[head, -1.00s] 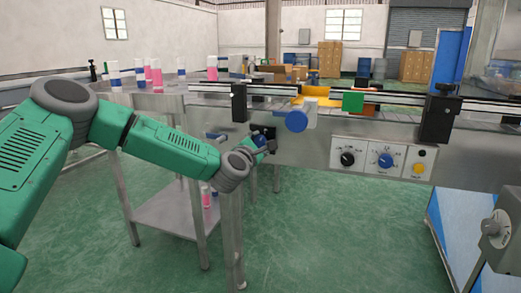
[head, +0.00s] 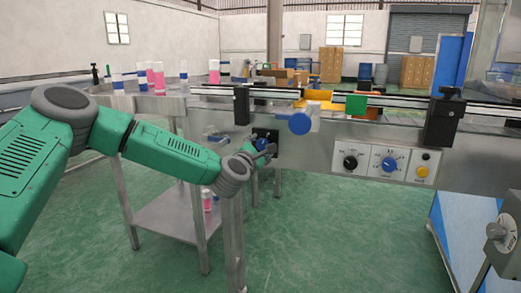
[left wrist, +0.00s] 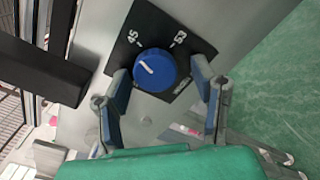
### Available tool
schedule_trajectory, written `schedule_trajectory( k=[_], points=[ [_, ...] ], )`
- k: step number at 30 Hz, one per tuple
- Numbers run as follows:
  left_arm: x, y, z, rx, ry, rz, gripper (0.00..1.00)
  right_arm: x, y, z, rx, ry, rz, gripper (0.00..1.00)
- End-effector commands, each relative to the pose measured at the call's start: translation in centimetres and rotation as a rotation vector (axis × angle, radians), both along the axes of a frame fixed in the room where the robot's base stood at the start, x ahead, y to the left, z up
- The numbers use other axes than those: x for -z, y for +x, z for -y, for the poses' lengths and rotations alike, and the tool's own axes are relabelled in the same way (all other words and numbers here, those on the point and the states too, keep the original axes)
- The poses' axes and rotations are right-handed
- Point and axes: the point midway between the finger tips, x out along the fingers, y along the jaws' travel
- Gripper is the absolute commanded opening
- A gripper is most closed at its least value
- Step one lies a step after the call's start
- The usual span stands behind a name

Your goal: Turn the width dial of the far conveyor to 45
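The width dial is a round blue knob (left wrist: 155,70) with a white pointer line, on a black plate (left wrist: 200,47) marked 45 and 53 in the left wrist view. The line points to the upper left, toward the 45 side. In the head view the black plate (head: 264,134) is on the conveyor's front face, partly hidden by my left gripper (head: 266,151). In the left wrist view my left gripper (left wrist: 161,80) is open, one finger on each side of the dial. I cannot tell whether the fingers touch it. My right gripper is not in view.
A control panel (head: 370,162) with black, blue and yellow controls is farther right. Grey-green floor is open below.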

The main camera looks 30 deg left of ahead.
Motion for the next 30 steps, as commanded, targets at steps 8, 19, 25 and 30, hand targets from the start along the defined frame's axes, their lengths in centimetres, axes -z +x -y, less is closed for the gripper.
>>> schedule_trajectory(
  k=[8,19,25,30],
  points=[
    [-0.2,-2.3,0.6,0.001,0.000,0.002,0.53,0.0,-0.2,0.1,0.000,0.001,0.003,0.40],
    [0.2,-9.6,2.1,0.000,-0.004,-0.002,0.53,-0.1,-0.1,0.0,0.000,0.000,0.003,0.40],
    [0.2,-11.4,2.5,0.000,-0.003,-0.002,0.53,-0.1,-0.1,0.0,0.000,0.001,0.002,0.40],
    [0.2,-11.6,2.6,-0.001,-0.002,-0.003,0.53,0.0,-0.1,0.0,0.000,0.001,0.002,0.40]
  ],
)
